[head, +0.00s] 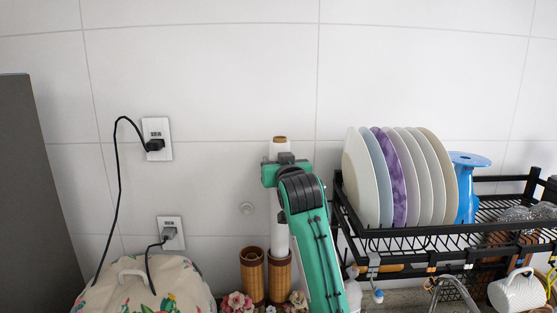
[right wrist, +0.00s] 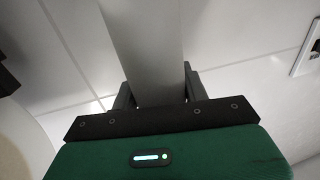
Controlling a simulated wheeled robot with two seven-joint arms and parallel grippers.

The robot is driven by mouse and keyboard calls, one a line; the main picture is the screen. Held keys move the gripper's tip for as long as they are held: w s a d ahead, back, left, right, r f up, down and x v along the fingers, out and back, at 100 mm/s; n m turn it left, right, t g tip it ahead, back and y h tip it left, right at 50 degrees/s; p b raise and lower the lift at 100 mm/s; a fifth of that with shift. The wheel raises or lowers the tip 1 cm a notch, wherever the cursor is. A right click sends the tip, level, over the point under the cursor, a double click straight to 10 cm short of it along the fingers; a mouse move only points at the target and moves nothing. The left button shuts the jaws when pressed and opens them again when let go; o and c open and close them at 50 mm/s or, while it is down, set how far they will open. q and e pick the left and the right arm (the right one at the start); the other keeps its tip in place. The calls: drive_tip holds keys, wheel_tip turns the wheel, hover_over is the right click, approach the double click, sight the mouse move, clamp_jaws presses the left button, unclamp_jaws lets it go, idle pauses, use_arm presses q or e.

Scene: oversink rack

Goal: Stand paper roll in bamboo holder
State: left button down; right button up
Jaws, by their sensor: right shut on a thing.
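The paper roll (head: 280,232) is a tall white tube with a brown core at its top, standing upright in the head view. My right gripper (head: 281,164) is shut on its upper part, and the roll (right wrist: 146,50) also shows between the fingers in the right wrist view. Two brown bamboo holders stand side by side below: a left one (head: 252,278) with an open top and a right one (head: 278,278). The roll's lower end meets the top of the right holder; I cannot tell how deep it sits inside. My left gripper is not in view.
A black dish rack (head: 400,240) with several plates (head: 361,180) and a blue item (head: 467,190) stands to the right. A floral cover (head: 150,288) is at lower left, near wall sockets (head: 157,139) with black cords. Small flowers (head: 238,302) sit by the holders.

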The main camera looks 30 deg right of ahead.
sight(278, 151)
wheel_tip(278, 151, down, 17)
drive_tip(key=b, duration=0.8)
idle(1.1)
drive_tip(key=shift+r, duration=0.1)
drive_tip(key=o, duration=1.4)
wheel_tip(278, 151, up, 20)
drive_tip(key=b, duration=0.3)
drive_tip(key=shift+b, duration=0.35)
